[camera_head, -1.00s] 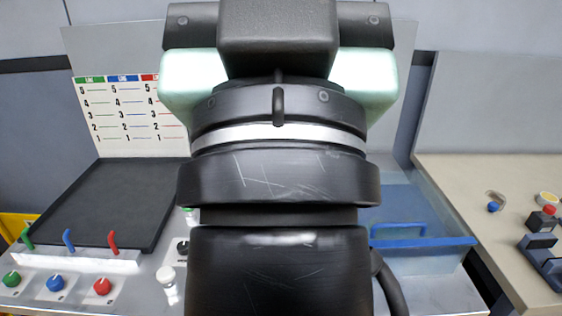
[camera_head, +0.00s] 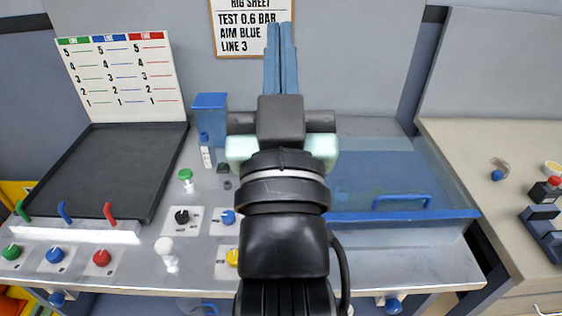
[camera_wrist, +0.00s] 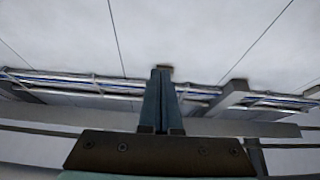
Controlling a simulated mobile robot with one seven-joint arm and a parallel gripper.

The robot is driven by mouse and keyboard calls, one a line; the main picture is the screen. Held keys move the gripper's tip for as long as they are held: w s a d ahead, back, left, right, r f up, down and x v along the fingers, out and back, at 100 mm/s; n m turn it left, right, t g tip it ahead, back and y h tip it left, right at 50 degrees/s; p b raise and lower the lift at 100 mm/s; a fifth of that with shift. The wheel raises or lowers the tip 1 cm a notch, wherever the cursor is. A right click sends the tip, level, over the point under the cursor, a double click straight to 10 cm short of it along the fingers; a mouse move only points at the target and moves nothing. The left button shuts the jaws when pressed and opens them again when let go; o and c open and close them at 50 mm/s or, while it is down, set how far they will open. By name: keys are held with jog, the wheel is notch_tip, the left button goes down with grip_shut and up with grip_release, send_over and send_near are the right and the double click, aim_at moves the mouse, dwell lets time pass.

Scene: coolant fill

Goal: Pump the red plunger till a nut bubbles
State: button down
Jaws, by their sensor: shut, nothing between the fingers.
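My gripper (camera_head: 279,28) points up and away over the bench, its two blue-grey fingers together and empty. In the wrist view the shut fingers (camera_wrist: 163,72) point at the pale ceiling. I cannot single out a red plunger. Red parts in view are a round red knob (camera_head: 102,257) at front left, a red lever (camera_head: 109,214) behind it and a red-topped dark device (camera_head: 551,182) at far right. A blue-rimmed water tank (camera_head: 440,215) stands right of my arm. I see no nut or bubbles; my arm hides the tank's left side.
A green-topped post (camera_head: 186,176), a white-topped post (camera_head: 166,250) and a black knob (camera_head: 182,217) stand left of my arm. A black tray (camera_head: 110,165) lies at left. A sheet (camera_head: 240,25) on the wall reads "TEST 0.6 BAR, AIM BLUE, LINE 3".

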notch_tip(320, 180, down, 15)
jog(key=w+g+p, duration=0.1)
jog(key=w+g, duration=0.1)
jog(key=g, duration=0.2)
jog(key=s+f+g, duration=0.2)
jog(key=s+f, duration=0.1)
jog(key=f, duration=0.7)
jog(key=s+f+g+p, duration=0.1)
jog(key=s+f, duration=0.3)
jog(key=f, duration=0.7)
jog(key=shift+d+g, duration=0.15)
jog(key=shift+g, duration=0.55)
jog(key=shift+w+f+p, duration=0.35)
jog(key=shift+w+f, duration=0.75)
jog(key=shift+w, duration=0.55)
jog(key=shift+w+f+p, duration=0.35)
jog(key=shift+w+f, duration=0.7)
jog(key=shift+w, duration=0.55)
jog(key=shift+w+f+p, duration=0.35)
jog(key=shift+w+f, duration=0.75)
jog(key=shift+w, duration=0.55)
